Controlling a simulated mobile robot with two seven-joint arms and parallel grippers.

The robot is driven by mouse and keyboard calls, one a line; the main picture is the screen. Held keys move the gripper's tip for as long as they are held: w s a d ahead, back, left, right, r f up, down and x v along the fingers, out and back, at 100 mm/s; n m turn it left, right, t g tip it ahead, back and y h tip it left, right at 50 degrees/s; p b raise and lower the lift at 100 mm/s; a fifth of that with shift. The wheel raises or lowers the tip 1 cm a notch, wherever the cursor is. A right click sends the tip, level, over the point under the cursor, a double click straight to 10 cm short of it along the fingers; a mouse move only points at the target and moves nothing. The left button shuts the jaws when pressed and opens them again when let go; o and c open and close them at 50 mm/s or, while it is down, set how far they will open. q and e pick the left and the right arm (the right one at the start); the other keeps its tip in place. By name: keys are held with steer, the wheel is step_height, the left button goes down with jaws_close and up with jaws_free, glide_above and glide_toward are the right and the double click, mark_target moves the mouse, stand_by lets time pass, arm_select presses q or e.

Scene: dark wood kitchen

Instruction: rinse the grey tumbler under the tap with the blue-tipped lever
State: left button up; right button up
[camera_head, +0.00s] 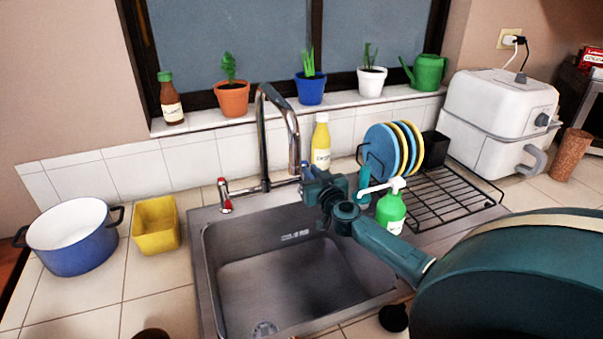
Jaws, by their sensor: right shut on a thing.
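The tap (264,135) is a tall chrome arch at the back of the steel sink (215,270). A red-tipped lever (224,195) stands at its left. My right gripper (310,180) is at the tap's right side, shut where the blue-tipped lever sits, and it hides most of that lever. No water shows below the spout. I do not see the grey tumbler; the sink basin looks empty apart from its drain. My left gripper is not in view.
A green soap bottle (390,209) stands close behind my right forearm. A rack (455,200) with plates is at the right. A yellow tub (155,225) and a blue pot (72,245) are at the left.

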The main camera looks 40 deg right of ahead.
jaws_close()
arm_select(q)
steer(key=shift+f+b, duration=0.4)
steer(key=shift+b, duration=0.05)
arm_select(e)
steer(key=shift+s+d+n+y, duration=0.1)
steer(key=shift+d+n+y, duration=0.25)
steer(key=shift+n+y, duration=0.55)
steer(key=o, duration=0.7)
jaws_free()
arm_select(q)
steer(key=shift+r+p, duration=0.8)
arm_select(e)
steer(key=v, duration=1.2)
steer(key=shift+d+f, duration=0.15)
steer(key=shift+f, duration=0.05)
steer(key=shift+c, duration=0.3)
